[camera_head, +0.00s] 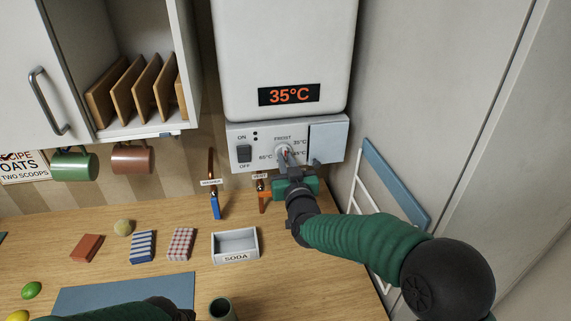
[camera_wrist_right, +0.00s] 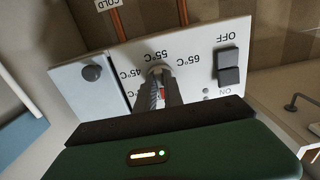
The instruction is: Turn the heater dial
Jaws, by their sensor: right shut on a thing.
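The heater dial (camera_head: 280,150) sits on the white control panel (camera_head: 239,132) below the boiler. Around it are the marks FROST, 35°C, 45°C, 55°C and 65°C. My right gripper (camera_head: 286,160) reaches it from the front and is shut on it. In the right wrist view the dial (camera_wrist_right: 160,71) shows between and beyond the dark fingers (camera_wrist_right: 160,92), with a bit of red between them. The fingers hide much of the dial, so I cannot tell exactly where it points. The boiler display (camera_head: 289,95) reads 35°C. My left gripper is out of view; only its arm shows at the bottom.
An ON/OFF switch (camera_head: 244,153) is left of the dial, and a blue-grey flap (camera_head: 327,143) is right of it. A SODA tray (camera_head: 236,257) stands on the worktop.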

